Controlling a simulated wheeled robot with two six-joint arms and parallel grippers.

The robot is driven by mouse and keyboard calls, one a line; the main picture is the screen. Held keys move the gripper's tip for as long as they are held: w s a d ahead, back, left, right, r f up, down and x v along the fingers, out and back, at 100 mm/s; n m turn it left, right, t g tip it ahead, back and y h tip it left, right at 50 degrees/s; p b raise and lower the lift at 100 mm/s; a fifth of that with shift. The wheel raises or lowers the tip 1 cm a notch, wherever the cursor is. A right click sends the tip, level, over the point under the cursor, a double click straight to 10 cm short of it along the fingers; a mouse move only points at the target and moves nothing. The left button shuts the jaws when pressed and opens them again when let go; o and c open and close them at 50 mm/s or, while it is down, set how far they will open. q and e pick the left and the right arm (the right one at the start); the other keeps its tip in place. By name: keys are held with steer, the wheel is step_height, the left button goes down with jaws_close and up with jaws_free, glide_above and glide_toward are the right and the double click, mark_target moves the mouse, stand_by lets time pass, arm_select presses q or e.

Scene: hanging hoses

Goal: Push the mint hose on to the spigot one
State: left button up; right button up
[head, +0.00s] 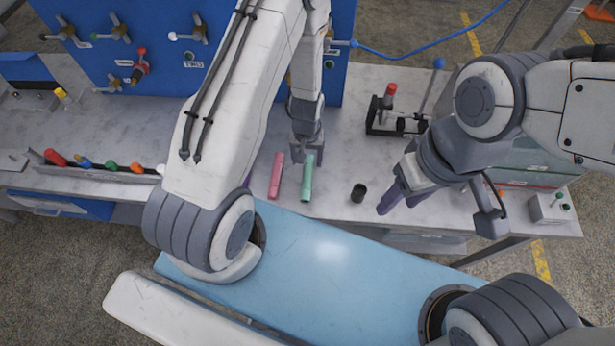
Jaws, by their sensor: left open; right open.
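The mint hose (307,180) is a short pale green tube on the grey bench top, beside a pink one. My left gripper (306,153) is open, pointing down over the far end of the mint hose; I cannot tell whether its fingers touch it. My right gripper (402,200) is open and empty, its purple fingers low over the bench, right of a small black cup. The blue panel (245,80) at the back carries several valves and fittings. One label (193,64) reads TWO; I cannot make out which spigot is one. My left arm hides part of the panel.
The pink hose (276,176) lies just left of the mint one. The black cup (358,192) stands to the right. A row of coloured handles (110,166) lies at the left, and a black fixture (392,115) stands behind. A blue hose (430,52) runs off the panel's right side.

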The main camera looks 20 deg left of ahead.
mark_target(307, 176)
arm_select(q)
step_height(307, 176, down, 4)
steer(key=b, duration=0.2)
steer(key=shift+b, duration=0.4)
step_height(307, 176, down, 5)
steer(key=b, duration=0.5)
steer(key=shift+s+d+b, duration=0.1)
steer(key=shift+s+b, duration=0.05)
steer(key=shift+b, duration=0.15)
steer(key=shift+r, duration=0.1)
jaws_close()
